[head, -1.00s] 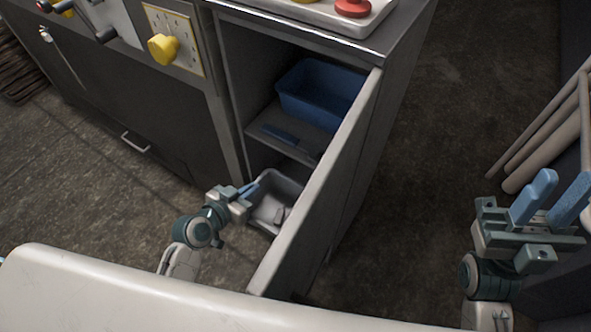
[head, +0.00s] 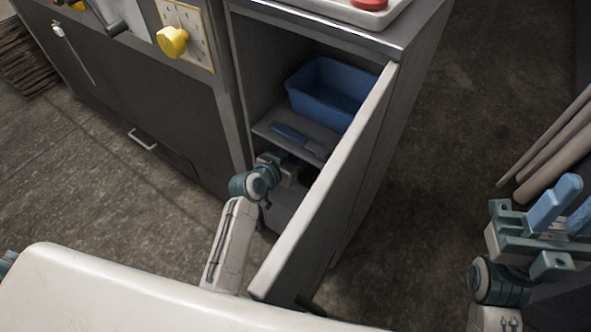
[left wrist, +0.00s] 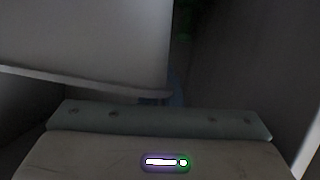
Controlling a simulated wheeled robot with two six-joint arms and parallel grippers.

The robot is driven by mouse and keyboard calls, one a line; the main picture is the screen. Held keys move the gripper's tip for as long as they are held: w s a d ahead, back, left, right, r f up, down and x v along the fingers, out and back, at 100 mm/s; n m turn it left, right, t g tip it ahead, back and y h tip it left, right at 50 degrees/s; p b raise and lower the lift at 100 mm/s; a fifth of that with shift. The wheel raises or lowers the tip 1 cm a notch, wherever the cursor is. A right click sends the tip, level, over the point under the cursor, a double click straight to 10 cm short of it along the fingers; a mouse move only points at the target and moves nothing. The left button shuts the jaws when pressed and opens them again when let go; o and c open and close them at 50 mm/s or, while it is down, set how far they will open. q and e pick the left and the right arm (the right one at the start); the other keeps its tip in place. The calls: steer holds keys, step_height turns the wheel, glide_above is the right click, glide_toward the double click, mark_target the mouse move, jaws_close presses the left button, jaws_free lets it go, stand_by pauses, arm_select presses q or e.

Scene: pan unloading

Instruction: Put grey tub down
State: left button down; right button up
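My left gripper (head: 288,172) reaches into the lower space of the cabinet, below its shelf. Its fingertips are hidden behind the open door in the head view. In the left wrist view only a faint bluish finger (left wrist: 175,92) shows in the dark. A grey surface (head: 282,207) shows under the gripper in the head view; I cannot tell whether it is the grey tub or the cabinet's bottom. A pale grey panel (left wrist: 85,40) fills the upper left of the wrist view; I cannot tell what it is. My right gripper (head: 568,212) is open and empty at the right.
The open door (head: 325,190) stands close on the right of my left arm. The floor (head: 130,190) to the left is clear.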

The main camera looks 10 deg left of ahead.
arm_select(q)
steer(key=shift+w+d+f+b, duration=0.1)
steer(key=shift+f+b, duration=0.55)
steer(key=shift+f, duration=0.75)
steer(key=shift+w+f+b, duration=0.1)
steer(key=shift+f+b, duration=0.5)
steer(key=shift+f, duration=0.75)
steer(key=c, duration=1.6)
jaws_free()
steer(key=shift+c, duration=0.2)
steer(key=shift+r, duration=0.1)
steer(key=p+v, duration=0.3)
steer(key=v, duration=0.9)
steer(key=shift+r, duration=0.1)
